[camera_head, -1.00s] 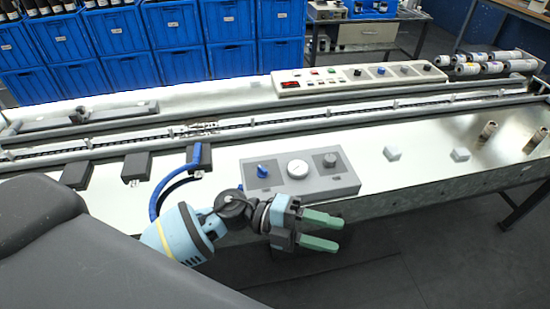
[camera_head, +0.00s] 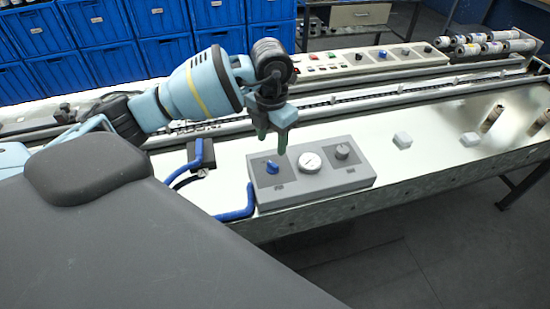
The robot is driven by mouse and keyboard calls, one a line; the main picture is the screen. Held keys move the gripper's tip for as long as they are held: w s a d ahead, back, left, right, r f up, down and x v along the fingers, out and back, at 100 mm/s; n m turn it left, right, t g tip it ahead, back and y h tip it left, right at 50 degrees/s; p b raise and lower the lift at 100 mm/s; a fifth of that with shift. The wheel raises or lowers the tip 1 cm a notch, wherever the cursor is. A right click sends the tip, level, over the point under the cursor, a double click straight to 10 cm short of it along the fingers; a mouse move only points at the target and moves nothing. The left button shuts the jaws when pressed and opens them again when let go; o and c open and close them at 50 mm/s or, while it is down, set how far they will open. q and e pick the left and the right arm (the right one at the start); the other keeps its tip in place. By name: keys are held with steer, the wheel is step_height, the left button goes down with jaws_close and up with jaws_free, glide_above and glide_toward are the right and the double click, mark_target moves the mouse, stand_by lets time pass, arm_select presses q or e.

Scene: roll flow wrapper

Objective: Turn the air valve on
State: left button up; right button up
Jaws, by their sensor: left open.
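A grey valve box (camera_head: 318,186) sits at the front edge of the machine bed. It carries a blue knob (camera_head: 272,167) on the left, a round white gauge (camera_head: 310,162) in the middle and a dark grey knob (camera_head: 343,151) on the right. My left gripper (camera_head: 272,143) points down with its green fingers above and just behind the blue knob. It is open, holds nothing and appears apart from the knob. My right gripper is not in view.
A blue hose (camera_head: 238,208) runs at the left end of the box. Small white blocks (camera_head: 403,140) lie to the right. Behind are a control panel (camera_head: 375,60) and stacked blue crates (camera_head: 160,52). The bed right of the box is mostly clear.

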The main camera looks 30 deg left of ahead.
mark_target(272, 164)
arm_select(q)
steer(key=shift+d+f, duration=0.1)
steer(key=shift+f, duration=0.45)
step_height(272, 164, down, 7)
steer(key=shift+r, duration=0.15)
steer(key=c, duration=1)
